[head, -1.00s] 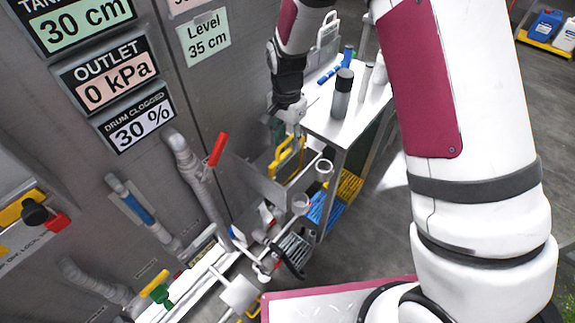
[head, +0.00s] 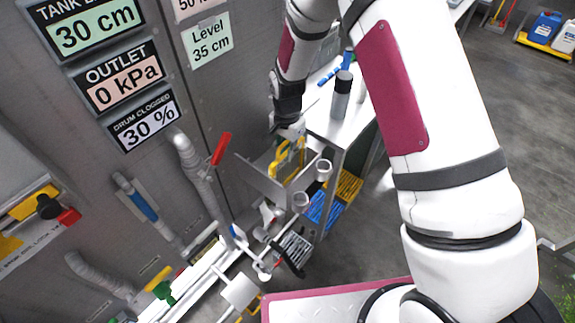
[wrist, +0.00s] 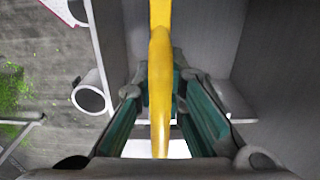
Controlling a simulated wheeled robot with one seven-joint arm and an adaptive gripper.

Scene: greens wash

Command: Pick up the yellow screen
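A yellow framed piece (head: 287,160), which looks like the yellow screen's handle, stands upright in a grey metal housing beside the wall. My gripper (head: 291,138) is right above it, pointing down. In the wrist view, a yellow bar (wrist: 160,85) runs between the teal-padded fingers of my gripper (wrist: 162,90). The fingers are apart, one on each side of the bar, and I see gaps beside it. The lower part of the piece is hidden in the housing.
The grey metal housing (head: 262,181) surrounds the yellow piece closely. A blue rack (head: 324,207) and a yellow rack (head: 348,186) sit below. A red-handled valve (head: 221,148) is on the wall at left.

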